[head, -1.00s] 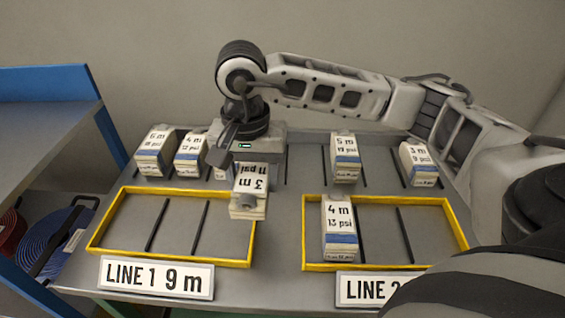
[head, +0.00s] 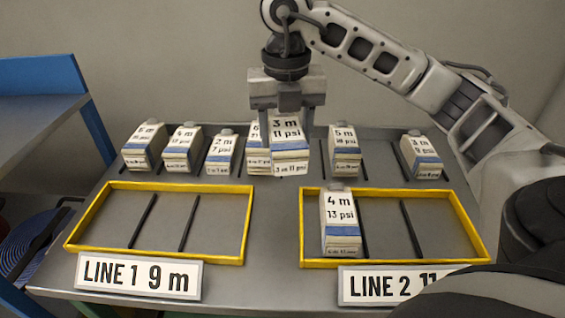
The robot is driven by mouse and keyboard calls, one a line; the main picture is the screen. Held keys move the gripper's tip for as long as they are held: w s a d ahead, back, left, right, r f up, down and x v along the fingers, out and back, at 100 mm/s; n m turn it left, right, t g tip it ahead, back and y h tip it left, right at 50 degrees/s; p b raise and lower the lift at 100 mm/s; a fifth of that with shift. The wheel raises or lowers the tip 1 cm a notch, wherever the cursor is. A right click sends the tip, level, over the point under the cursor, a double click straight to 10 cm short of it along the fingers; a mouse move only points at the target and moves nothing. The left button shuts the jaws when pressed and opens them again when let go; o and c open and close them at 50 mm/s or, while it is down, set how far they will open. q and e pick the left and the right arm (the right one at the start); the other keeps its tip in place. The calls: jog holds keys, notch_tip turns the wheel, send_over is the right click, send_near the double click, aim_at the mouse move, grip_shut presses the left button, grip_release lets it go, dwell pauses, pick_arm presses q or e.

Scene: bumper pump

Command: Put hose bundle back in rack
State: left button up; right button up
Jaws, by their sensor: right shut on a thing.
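My right gripper (head: 289,118) points down over the back row and is shut on a white hose bundle with a blue band, labelled 3 m, 11 psi (head: 290,152). The bundle is upright with its label facing me, between the 6 m bundle (head: 257,160) and the 5 m, 18 psi bundle (head: 345,157). It partly covers the 6 m bundle. I cannot tell whether its base touches the rack (head: 382,162), which has dark dividers. My left gripper is not in view.
Other bundles in the row include 4 m (head: 181,150), 2 m, 7 psi (head: 222,156) and 3 m, 9 psi (head: 421,157). The LINE 1 yellow frame (head: 72,232) is empty. The LINE 2 frame (head: 478,240) holds a 4 m, 13 psi bundle (head: 340,224).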

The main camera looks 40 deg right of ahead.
jog(key=shift+d+m, duration=0.2)
jog(key=shift+m, duration=0.3)
jog(key=shift+w+d+m, duration=0.1)
jog(key=shift+d+m, duration=0.1)
jog(key=shift+m, duration=0.1)
jog(key=w+d+f, duration=0.2)
jog(key=d, duration=0.1)
jog(key=w+d+f, duration=0.5)
jog(key=d+f, duration=0.1)
jog(key=d, duration=0.1)
jog(key=shift+w+f, duration=0.15)
jog(key=shift+f, duration=0.05)
jog(key=shift+w+d+f, duration=0.35)
jog(key=shift+d+f, duration=0.1)
jog(key=shift+f, duration=1.75)
jog(key=shift+f, duration=0.15)
jog(key=o, duration=1.2)
